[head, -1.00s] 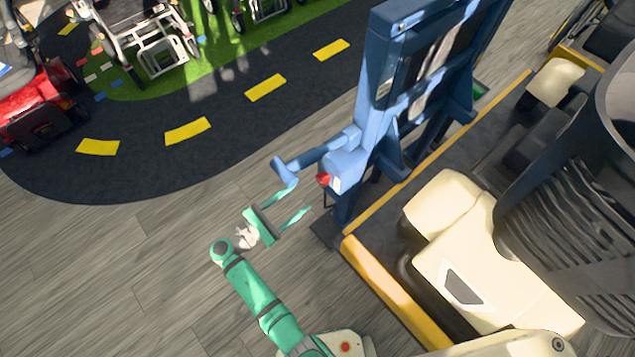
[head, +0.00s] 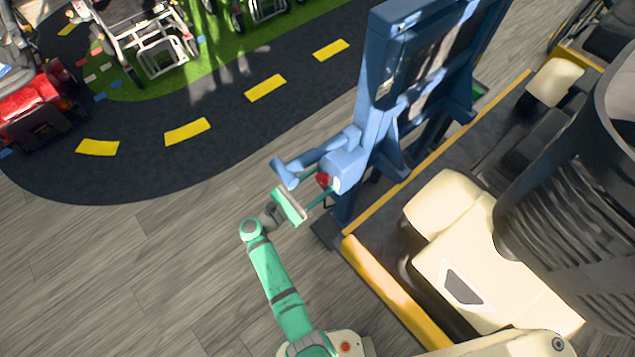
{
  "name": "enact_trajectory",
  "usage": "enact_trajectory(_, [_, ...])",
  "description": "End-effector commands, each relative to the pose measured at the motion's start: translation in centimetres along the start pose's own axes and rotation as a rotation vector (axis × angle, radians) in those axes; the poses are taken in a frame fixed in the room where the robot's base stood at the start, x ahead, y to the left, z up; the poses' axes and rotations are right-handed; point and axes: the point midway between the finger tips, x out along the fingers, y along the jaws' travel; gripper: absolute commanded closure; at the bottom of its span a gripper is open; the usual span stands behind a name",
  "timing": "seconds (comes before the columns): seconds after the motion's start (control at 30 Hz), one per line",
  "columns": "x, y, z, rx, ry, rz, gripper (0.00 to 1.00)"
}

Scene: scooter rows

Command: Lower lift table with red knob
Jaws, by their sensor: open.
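The blue lift table (head: 375,110) stands upright right of centre, with a blue handle (head: 310,163) sticking out to the left. The small red knob (head: 322,179) sits on the lift table's lower left side, just below the handle. My green gripper (head: 316,188) is at the knob, open, with its fingers pointing up and right toward it. One finger shows just below the knob. The other finger is mostly hidden near the handle. I cannot tell whether the fingers touch the knob.
A cream and black vehicle (head: 455,235) with a yellow-edged base (head: 395,290) stands close on the right. Mobility scooters and a wheeled frame (head: 160,45) are at the top left. The wooden floor (head: 120,265) on the left is clear.

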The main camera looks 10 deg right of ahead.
Motion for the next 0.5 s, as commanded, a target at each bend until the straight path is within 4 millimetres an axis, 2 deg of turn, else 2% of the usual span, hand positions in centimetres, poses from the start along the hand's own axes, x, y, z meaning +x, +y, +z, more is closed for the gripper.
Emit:
enact_trajectory(0.03, [0.02,-0.04,0.00,0.000,0.000,-0.001,0.45])
enact_trajectory(0.07, [0.03,-0.05,0.00,0.000,0.000,-0.001,0.49])
enact_trajectory(0.2, [0.08,-0.10,0.01,0.000,0.000,-0.002,0.83])
enact_trajectory(0.23, [0.09,-0.10,0.01,0.000,0.000,-0.002,0.86])
enact_trajectory(0.5, [0.12,-0.10,0.01,0.019,0.000,-0.003,0.86])
